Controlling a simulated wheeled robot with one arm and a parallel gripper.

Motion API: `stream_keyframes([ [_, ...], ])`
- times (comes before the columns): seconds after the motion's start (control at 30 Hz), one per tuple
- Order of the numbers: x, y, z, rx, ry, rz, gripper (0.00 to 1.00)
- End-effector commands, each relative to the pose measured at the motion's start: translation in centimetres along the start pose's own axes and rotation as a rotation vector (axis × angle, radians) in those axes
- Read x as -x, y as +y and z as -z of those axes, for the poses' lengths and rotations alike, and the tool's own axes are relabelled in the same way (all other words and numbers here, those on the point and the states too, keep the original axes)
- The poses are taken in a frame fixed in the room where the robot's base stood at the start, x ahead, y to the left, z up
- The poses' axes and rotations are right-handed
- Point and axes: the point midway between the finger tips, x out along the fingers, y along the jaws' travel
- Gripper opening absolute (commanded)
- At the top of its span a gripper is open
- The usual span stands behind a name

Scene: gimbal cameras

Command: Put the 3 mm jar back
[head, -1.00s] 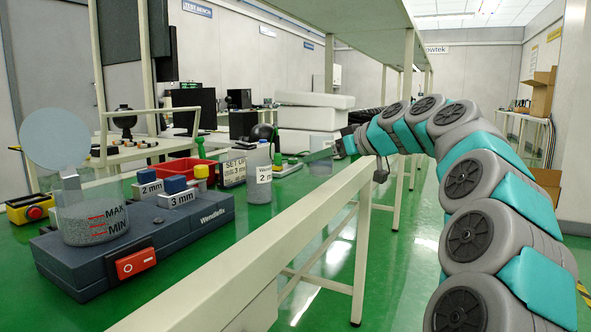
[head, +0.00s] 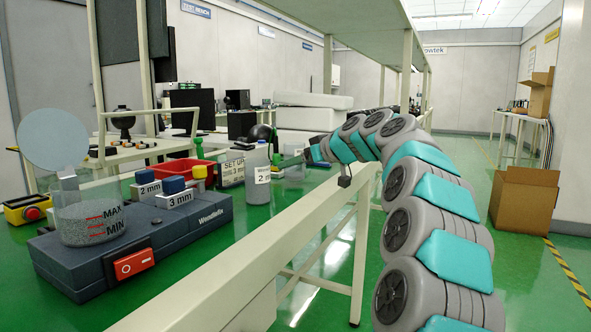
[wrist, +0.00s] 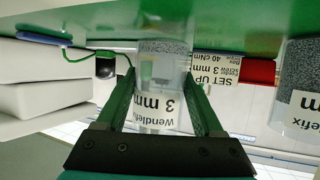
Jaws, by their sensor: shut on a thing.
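My gripper (wrist: 165,100) is shut on the clear 3 mm jar (wrist: 160,118), with one green finger on each side. The wrist view is upside down, and the jar's label reads Wendlefix 3 mm. Grey grains lie at its base, close to the green bench top; I cannot tell whether it touches. In the head view my gripper (head: 292,161) is just right of the 2 mm jar (head: 257,188), and the held jar (head: 295,172) is small and partly hidden. The 2 mm jar stands upright and also shows in the wrist view (wrist: 303,110).
A dark Wendlefix unit (head: 190,235) with 2 mm and 3 mm blocks stands front left, holding a MAX/MIN beaker (head: 88,222). A SET UP card (head: 231,172) and a red bin (head: 180,170) are behind the 2 mm jar. A pale rail (head: 240,270) edges the bench.

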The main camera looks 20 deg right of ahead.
Motion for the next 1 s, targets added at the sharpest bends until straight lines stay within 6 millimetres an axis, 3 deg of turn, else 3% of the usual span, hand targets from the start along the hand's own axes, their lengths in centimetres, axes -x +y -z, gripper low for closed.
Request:
stream_keyframes([
  [0.13,-0.4,0.0,-1.1,0.0,0.002,-0.002,0.0],
  [0.53,-0.6,0.1,-1.6,0.001,0.002,-0.002,0.0],
  [0.57,-0.6,0.1,-1.5,0.001,0.002,-0.002,0.72],
  [0.8,-0.6,0.1,-1.4,0.001,0.001,-0.002,0.99],
  [1.0,-0.6,0.1,-1.5,0.001,0.001,-0.002,0.99],
])
